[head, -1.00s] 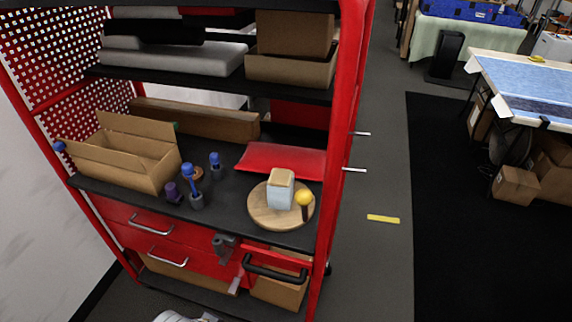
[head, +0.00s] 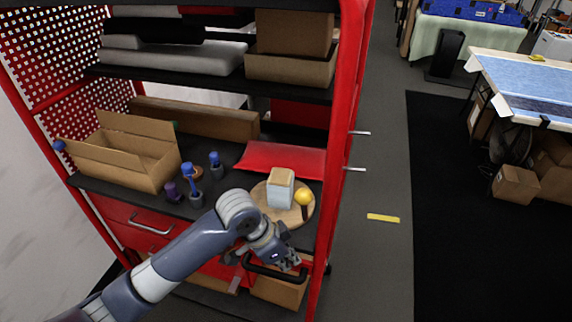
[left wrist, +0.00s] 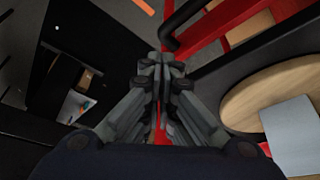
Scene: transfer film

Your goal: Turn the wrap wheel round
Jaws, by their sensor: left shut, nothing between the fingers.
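The wrap wheel is a round wooden disc (head: 265,207) near the right front of the shelf, with a pale block with a tan top (head: 281,190) standing on it. A yellow ball knob (head: 304,197) on a dark stem stands at its right edge. My left gripper (head: 293,263) is shut and empty, in front of and below the disc, near a black bar handle (head: 268,272). In the left wrist view the shut fingers (left wrist: 160,75) point toward the black handle, and the disc (left wrist: 255,105) lies to their right. My arm hides part of the disc's front. My right gripper is not seen.
An open cardboard box (head: 120,160) and several blue-topped pegs (head: 190,178) stand left on the shelf. A red tray (head: 283,159) lies behind the disc. The red rack post (head: 335,150) bounds the right side. Open floor lies right of it.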

